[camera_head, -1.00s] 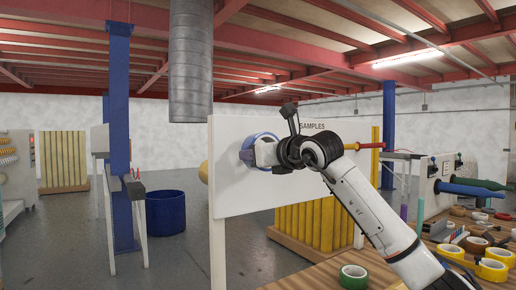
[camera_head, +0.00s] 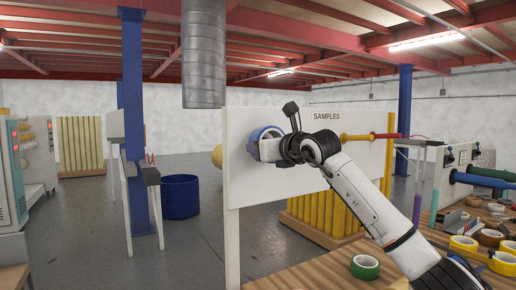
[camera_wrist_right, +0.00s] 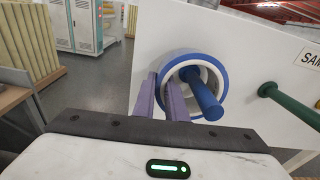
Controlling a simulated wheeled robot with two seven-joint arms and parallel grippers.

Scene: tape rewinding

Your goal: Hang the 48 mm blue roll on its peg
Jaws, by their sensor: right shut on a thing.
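The blue roll (camera_wrist_right: 222,72), a blue ring with a pale core, is at the white board in the right wrist view. A blue peg (camera_wrist_right: 207,100) sticks out through its opening, so the roll is around the peg. In the head view the roll (camera_head: 264,131) shows at the board's left part, partly hidden by my right gripper (camera_head: 268,149). In the wrist view my right gripper (camera_wrist_right: 163,80) is shut on the roll's left wall, one purple finger outside and one inside the ring. I cannot tell whether the roll touches the board. My left gripper is not in view.
The white SAMPLES board (camera_head: 240,190) also carries a green peg (camera_wrist_right: 290,105) right of the roll. A yellow and red peg (camera_head: 357,137) shows farther right. The wooden table (camera_head: 320,272) holds a green roll (camera_head: 365,266) and several other rolls at the right.

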